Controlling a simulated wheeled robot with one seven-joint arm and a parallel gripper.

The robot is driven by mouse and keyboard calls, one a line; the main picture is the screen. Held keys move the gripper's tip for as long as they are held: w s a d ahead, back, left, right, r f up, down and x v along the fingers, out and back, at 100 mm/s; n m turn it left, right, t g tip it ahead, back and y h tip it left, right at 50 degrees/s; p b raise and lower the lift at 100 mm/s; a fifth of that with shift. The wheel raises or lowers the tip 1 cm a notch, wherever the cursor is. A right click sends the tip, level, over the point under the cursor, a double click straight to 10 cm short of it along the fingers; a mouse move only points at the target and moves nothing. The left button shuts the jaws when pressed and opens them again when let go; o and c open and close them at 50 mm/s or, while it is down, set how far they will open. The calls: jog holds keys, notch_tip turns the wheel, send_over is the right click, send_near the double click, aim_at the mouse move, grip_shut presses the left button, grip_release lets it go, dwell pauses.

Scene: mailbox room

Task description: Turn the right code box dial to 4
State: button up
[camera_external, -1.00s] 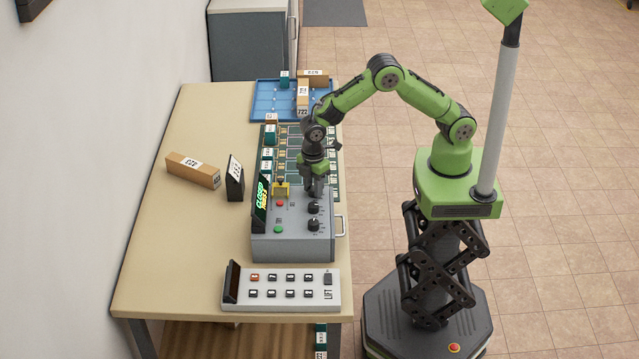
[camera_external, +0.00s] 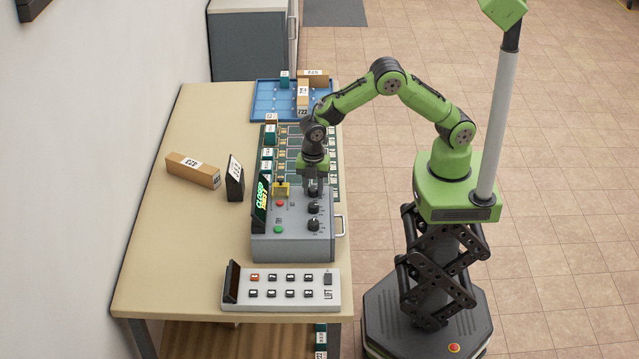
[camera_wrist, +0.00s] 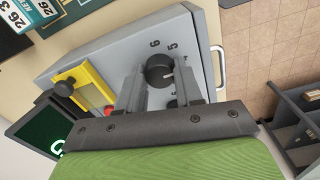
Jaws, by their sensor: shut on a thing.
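The grey code box (camera_external: 264,242) stands on the table with black dials in a row along its right side. The middle dial (camera_external: 313,208) and the near dial (camera_external: 313,225) are clear of my gripper. My gripper (camera_external: 312,188) points down at the far dial, which it mostly hides in the external view. In the wrist view, my gripper's two fingers stand on either side of this dial (camera_wrist: 159,70) and are shut on it. The dial has a white pointer mark toward the picture's right. Printed 6 and 5 show beside it; the number at the pointer is hard to tell.
On the box are a yellow piece (camera_external: 281,190), a red button (camera_external: 280,203), a green button (camera_external: 278,229) and a lit green display (camera_external: 261,198). A white keypad (camera_external: 290,290) lies in front. A blue tray (camera_external: 262,101) and a parcel (camera_external: 193,170) lie farther off.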

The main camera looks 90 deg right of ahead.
aim_at(313, 189)
dwell(0.3)
jog(key=o, duration=1)
jog(key=shift+o, duration=0.2)
notch_tip(313, 189, up, 16)
jog(key=p, duration=0.1)
jog(key=shift+p, duration=0.4)
jog(key=s+d+r+m+t, duration=0.1)
jog(key=s+d+r+m, duration=0.15)
jog(key=s, duration=0.25)
jog(key=s+d+r+m+t+y, duration=0.1)
jog(key=s+d+r+m, duration=0.15)
jog(key=s+r, duration=0.2)
jog(key=s+d+r+m+t, duration=0.1)
jog(key=s+d+r+m, duration=0.15)
jog(key=s+m, duration=0.2)
jog(key=s+d+f+m+t, duration=0.1)
jog(key=s+m, duration=0.2)
jog(key=s, duration=0.4)
jog(key=s+d+f+m+t+h, duration=0.1)
jog(key=s+d+m, duration=0.1)
jog(key=s, duration=0.4)
jog(key=shift+s+f+m+t, duration=0.3)
jog(key=shift+s+f+m, duration=0.1)
jog(key=shift+m, duration=0.35)
